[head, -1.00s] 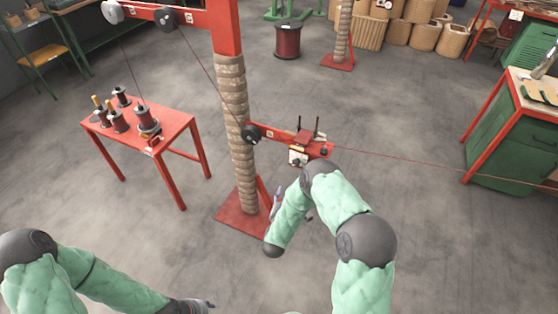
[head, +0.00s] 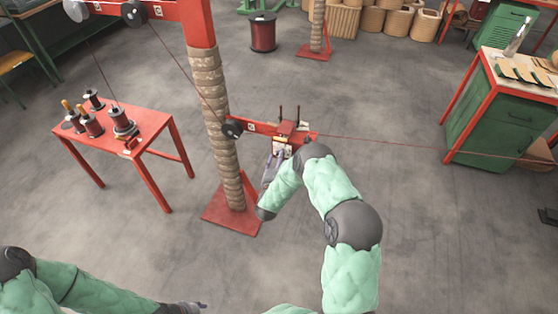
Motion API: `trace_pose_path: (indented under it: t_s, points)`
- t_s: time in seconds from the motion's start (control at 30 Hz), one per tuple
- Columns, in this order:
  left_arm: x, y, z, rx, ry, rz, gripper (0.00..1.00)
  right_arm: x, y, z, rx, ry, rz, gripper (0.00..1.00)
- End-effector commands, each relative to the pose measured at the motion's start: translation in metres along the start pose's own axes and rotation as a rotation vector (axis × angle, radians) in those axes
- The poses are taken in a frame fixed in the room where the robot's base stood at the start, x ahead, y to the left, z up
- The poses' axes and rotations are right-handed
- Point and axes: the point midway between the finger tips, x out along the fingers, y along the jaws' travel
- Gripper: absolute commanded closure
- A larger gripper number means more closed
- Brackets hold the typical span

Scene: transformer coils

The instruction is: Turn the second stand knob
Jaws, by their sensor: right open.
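The stand is a rope-wrapped post (head: 222,130) on a red base plate (head: 232,222). Its red side arm (head: 258,127) carries a red and white device (head: 285,138) with two upright dark pins. The knob is too small to make out, and my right arm and gripper partly cover the device's lower front. My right gripper (head: 271,163) is open and upright just below and left of the device's front. I cannot tell whether it touches. My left gripper (head: 200,306) is low at the bottom edge, its fingers barely showing.
A red table (head: 150,128) with several wire spools (head: 92,125) stands at the left. A thin wire runs from the device rightward past a green cabinet (head: 500,125). A dark red spool (head: 263,33) and another post stand behind. The grey floor between is clear.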

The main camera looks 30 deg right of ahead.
Motion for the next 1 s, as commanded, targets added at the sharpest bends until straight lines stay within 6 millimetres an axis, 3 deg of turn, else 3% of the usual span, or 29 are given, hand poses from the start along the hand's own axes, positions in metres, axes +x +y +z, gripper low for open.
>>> trace_pose_path:
  t_s: [0.37, 0.57, 1.0]
  points:
    - [0.0008, -0.0003, -0.0002, 0.0, 0.0, 0.0, 0.6, 0.0049, -0.0001, 0.0001, 0.0, 0.001, -0.001, 0.44]
    - [0.0008, -0.0003, -0.0002, 0.0, 0.0, 0.0, 0.6, 0.0048, -0.0002, -0.0001, 0.0, 0.001, -0.001, 0.99]
    - [0.0052, -0.0019, -0.0003, 0.0, 0.0, 0.0, 0.6, 0.0043, -0.0015, -0.0018, 0.062, -0.003, 0.005, 0.99]
